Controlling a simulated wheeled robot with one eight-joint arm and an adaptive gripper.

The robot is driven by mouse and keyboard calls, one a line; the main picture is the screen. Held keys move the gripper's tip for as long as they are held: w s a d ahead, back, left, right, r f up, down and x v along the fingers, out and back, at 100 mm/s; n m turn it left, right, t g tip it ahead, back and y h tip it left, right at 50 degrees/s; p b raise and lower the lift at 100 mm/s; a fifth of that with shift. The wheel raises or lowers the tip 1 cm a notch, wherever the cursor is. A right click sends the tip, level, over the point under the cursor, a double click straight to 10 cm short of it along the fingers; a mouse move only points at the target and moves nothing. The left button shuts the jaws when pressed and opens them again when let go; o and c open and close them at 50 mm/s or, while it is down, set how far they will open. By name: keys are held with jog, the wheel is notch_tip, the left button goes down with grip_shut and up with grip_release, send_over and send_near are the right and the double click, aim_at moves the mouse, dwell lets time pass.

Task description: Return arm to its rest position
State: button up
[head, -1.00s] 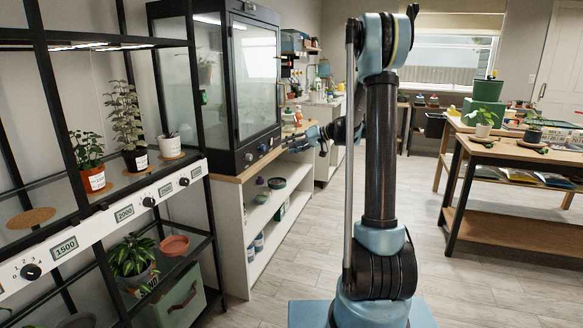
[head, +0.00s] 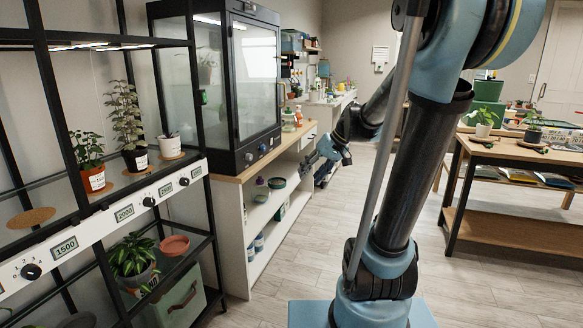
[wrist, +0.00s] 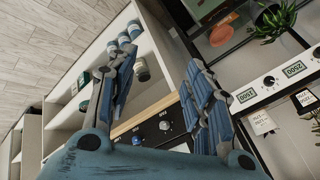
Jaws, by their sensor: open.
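My gripper (head: 322,160) is in the head view, in front of the white shelf unit's right end and below the counter top. It holds nothing that I can see. In the wrist view my gripper (wrist: 160,95) shows two blue-grey fingers spread wide apart, with only the shelf unit and cabinet front behind the gap. My arm rises from the base and bends over at the top right of the head view, partly out of frame.
A black glass cabinet (head: 241,90) stands on the white shelf unit (head: 234,228). A black plant rack (head: 58,131) with potted plants and dials fills the left. A wooden table (head: 512,152) with pots stands right. The floor (head: 300,255) between is clear.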

jog(key=s+d+f+m+h, duration=0.1)
jog(key=s+d+f+h, duration=0.1)
jog(key=s+d+f, duration=0.2)
jog(key=s+d+f+m+h, duration=0.1)
jog(key=s+d+f, duration=0.3)
jog(key=s, duration=0.6)
jog(key=s+d+f+m+h, duration=0.1)
jog(key=s+d+f+h, duration=0.2)
jog(key=s, duration=0.5)
jog(key=shift+d+f+g, duration=0.3)
jog(key=shift+d+f, duration=0.1)
jog(key=shift+d, duration=0.05)
jog(key=shift+w+f, duration=0.2)
jog(key=shift+w, duration=0.25)
